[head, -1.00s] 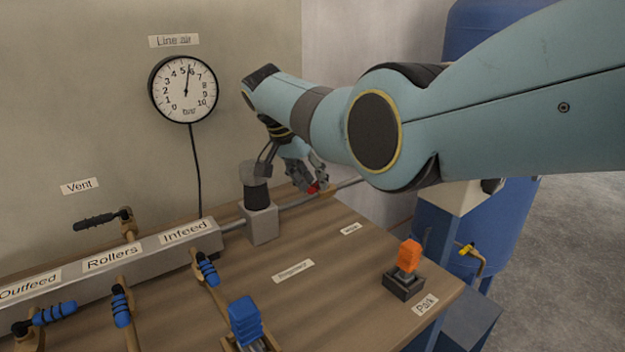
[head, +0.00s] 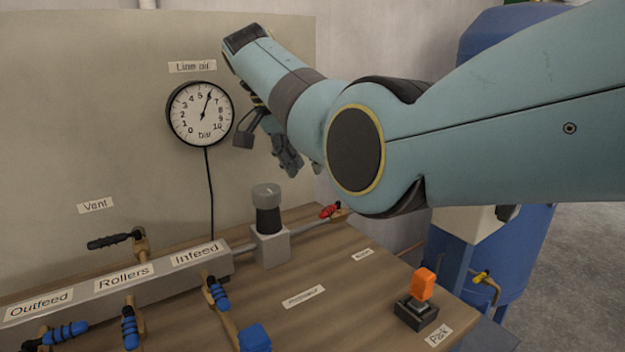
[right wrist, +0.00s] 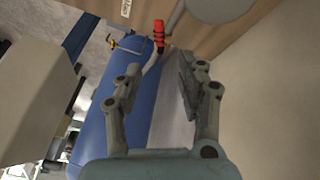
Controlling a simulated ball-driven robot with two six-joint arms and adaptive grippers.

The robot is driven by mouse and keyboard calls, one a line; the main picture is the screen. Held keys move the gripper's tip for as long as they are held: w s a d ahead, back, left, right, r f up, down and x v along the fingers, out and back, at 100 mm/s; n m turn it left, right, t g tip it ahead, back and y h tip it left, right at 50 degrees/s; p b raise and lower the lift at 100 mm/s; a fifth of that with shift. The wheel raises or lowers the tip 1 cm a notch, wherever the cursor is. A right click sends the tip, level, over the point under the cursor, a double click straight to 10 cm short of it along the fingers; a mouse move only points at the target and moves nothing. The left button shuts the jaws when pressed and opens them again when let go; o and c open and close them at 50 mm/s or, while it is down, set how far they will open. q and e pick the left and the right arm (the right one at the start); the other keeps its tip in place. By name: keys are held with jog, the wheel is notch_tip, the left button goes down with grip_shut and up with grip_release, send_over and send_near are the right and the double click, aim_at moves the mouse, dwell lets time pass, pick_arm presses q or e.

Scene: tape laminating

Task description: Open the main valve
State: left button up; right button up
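The valve with a red handle (head: 330,211) sits on the pipe at the back right of the bench, right of the grey and black regulator (head: 268,215). The handle looks roughly in line with the pipe. It also shows in the right wrist view (right wrist: 158,30), beyond the fingers. My right gripper (head: 300,166) hangs above and left of the handle, apart from it. In the right wrist view its fingers (right wrist: 158,68) are spread with nothing between them. The Line air gauge (head: 200,114) has its needle near 6. My left gripper is not in view.
A black-handled valve (head: 108,241) stands under the Vent label. Blue-handled valves (head: 130,328) line the grey manifold (head: 150,280). An orange switch (head: 424,284) stands near the Park label at the bench's right. A blue tank (head: 505,240) stands beyond the bench.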

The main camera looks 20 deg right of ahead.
jog(key=shift+a+r, duration=0.15)
jog(key=shift+r, duration=0.15)
